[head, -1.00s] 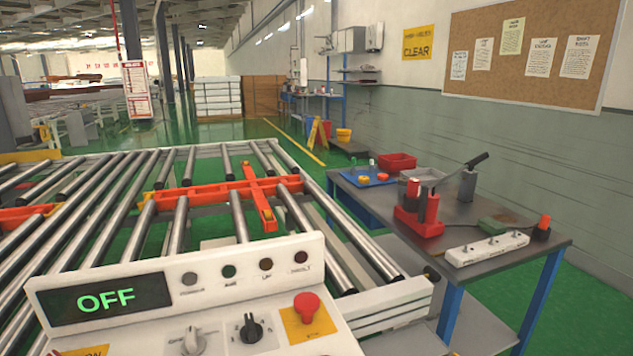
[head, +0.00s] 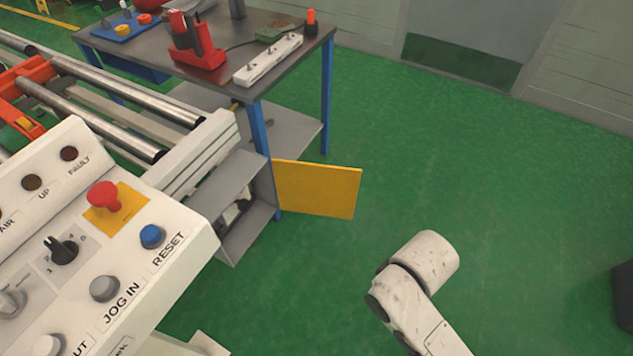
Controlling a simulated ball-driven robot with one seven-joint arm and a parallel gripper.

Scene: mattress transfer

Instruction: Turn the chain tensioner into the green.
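I cannot make out the chain tensioner or a green mark for it in the head view. An open grey compartment (head: 257,227) sits low at the end of the roller conveyor (head: 110,118), with a yellow door (head: 318,190) swung out to the right. Some small pale and dark shapes show inside the compartment, too shaded to tell. My gripper is not in view; only a white link of my arm shows at the lower right, over bare floor and apart from the door.
The control panel (head: 190,262) with a red stop button (head: 103,196) and a blue reset button (head: 152,236) fills the lower left. A workbench (head: 215,78) with a red charger (head: 196,55) and a power strip (head: 268,60) stands behind.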

